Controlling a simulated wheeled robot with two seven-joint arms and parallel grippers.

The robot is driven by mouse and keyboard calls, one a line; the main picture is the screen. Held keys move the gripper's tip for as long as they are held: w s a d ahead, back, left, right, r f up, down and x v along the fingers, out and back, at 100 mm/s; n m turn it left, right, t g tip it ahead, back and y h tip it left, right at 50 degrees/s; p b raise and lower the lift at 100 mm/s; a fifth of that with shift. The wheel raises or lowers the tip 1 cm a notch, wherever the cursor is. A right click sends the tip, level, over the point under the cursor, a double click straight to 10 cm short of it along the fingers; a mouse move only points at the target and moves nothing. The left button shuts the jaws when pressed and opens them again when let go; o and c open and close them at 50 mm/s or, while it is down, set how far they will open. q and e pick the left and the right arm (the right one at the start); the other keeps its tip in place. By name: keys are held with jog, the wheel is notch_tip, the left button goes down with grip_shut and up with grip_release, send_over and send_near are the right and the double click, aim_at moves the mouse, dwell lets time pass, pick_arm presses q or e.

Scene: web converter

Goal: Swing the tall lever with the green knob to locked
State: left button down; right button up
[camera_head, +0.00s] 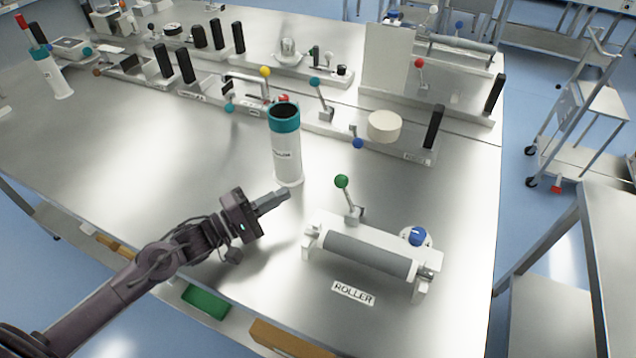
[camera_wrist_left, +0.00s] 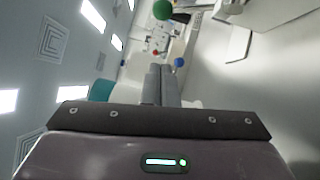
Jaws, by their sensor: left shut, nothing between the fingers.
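The tall lever with the green knob (camera_head: 342,182) stands on the back of the white roller unit (camera_head: 322,226), tilted a little to the left. Its grey roller (camera_head: 368,255) lies along the front, by a label reading ROLLER (camera_head: 353,293). My left gripper (camera_head: 287,194) is shut and empty, left of the lever and apart from it, over the table. In the left wrist view the shut fingers (camera_wrist_left: 161,70) point up the picture, with the green knob (camera_wrist_left: 162,9) beyond their tips. My right gripper is not in view.
A white cylinder with a teal top (camera_head: 286,150) stands just behind my left gripper. A blue knob (camera_head: 417,236) sits at the roller unit's right end. Other units with levers and black posts line the table's back. The table (camera_head: 130,170) is clear at left.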

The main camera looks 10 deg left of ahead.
aim_at(346, 195)
pick_arm(q)
jog(key=w+d+r+p, duration=0.1)
jog(key=w+d, duration=0.3)
jog(key=d, duration=0.4)
jog(key=shift+r+p, duration=0.2)
jog(key=shift+p, duration=0.65)
jog(key=shift+a, duration=0.1)
